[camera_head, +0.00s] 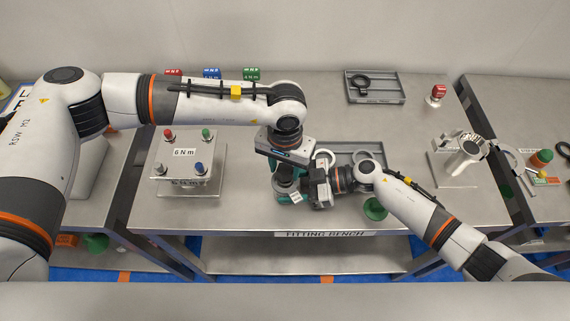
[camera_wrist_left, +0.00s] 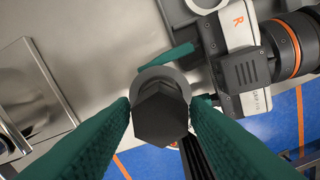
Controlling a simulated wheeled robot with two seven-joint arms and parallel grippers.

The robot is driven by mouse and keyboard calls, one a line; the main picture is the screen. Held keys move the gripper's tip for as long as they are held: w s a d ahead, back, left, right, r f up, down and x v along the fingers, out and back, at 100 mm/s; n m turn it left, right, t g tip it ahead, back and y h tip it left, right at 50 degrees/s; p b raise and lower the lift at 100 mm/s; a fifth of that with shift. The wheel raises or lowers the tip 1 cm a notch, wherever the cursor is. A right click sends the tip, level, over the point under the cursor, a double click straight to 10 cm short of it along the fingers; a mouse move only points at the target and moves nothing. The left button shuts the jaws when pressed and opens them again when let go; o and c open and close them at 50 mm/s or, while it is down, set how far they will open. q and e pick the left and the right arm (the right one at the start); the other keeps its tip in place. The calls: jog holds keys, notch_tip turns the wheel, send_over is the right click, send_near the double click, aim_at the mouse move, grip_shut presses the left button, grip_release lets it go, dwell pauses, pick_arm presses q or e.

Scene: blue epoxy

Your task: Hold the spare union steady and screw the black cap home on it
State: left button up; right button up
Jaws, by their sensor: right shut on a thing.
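The black hex cap (camera_wrist_left: 160,115) is in the middle of the left wrist view, seen from above. A grey round rim (camera_wrist_left: 161,75), which looks like the spare union, shows behind it; how far the cap is threaded cannot be seen. My left gripper (camera_wrist_left: 161,108) has its green fingers on either side of the cap, with little or no gap. In the head view my left gripper (camera_head: 285,178) points down over the bench and mostly hides cap and union. My right gripper (camera_head: 312,190) comes in from the right and is shut on the union, its grip partly hidden.
A grey tray (camera_head: 372,152) lies just behind my right gripper, and a green round part (camera_head: 375,210) is beside my right forearm. A block with coloured knobs (camera_head: 187,180) stands left. Another tray (camera_head: 375,99) holds a black ring. The bench front edge (camera_head: 240,233) is close.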

pick_arm(q)
jog(key=shift+r, duration=0.1)
jog(key=shift+r, duration=2.9)
notch_tip(320, 180, up, 12)
pick_arm(e)
jog(key=o, duration=1.5)
jog(key=shift+d, duration=0.1)
jog(key=v, duration=1.2)
